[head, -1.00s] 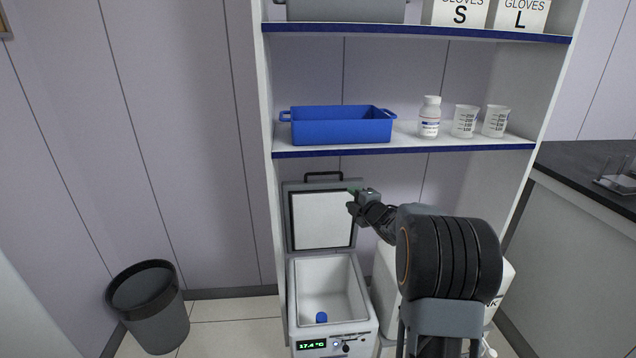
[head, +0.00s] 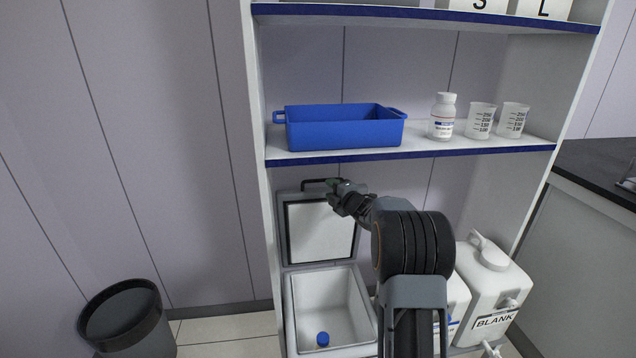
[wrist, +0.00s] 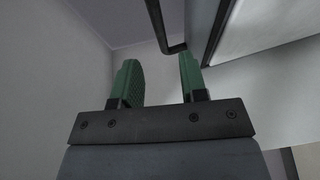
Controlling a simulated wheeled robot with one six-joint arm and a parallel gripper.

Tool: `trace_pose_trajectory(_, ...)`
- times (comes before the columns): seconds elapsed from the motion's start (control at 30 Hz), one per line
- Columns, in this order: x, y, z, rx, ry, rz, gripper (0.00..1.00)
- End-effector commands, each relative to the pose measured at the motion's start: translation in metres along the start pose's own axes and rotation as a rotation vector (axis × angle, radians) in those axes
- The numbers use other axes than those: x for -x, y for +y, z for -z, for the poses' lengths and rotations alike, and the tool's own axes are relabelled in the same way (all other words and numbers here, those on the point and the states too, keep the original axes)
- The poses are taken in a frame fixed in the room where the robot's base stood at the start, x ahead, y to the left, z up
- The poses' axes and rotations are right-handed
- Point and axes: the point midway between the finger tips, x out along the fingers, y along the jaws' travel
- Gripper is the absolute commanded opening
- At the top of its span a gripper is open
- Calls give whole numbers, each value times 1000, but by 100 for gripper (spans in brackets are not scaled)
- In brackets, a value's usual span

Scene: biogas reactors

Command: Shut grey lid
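The grey lid (head: 320,230) of the cooler box stands open and upright at the back of the box, its white inner face toward me. A dark handle (head: 312,186) is on its top edge; in the wrist view the handle (wrist: 165,32) is just beyond my fingertips. The white box (head: 333,300) below is open, with a blue-capped item (head: 323,339) inside.
A shelf (head: 410,150) above holds a blue tray (head: 340,128), a white bottle (head: 442,116) and two beakers (head: 496,120). White canisters (head: 490,275) stand right of the box. A dark bin (head: 125,318) is on the floor at left.

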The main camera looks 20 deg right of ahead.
Motion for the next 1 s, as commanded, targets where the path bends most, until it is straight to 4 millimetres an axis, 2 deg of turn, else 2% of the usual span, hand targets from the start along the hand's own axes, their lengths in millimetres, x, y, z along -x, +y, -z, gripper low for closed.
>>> trace_pose_trajectory(0.03, -12, -2, 1, 0, 3, -1, 40)
trace_pose_trajectory(0.2, -43, -2, 1, 0, 2, 1, 40)
trace_pose_trajectory(0.4, -69, 0, 1, 0, 2, 0, 40)
trace_pose_trajectory(0.63, -82, 0, 0, 0, 0, 0, 40)
trace_pose_trajectory(1.0, -85, 0, 0, -1, 0, 1, 40)
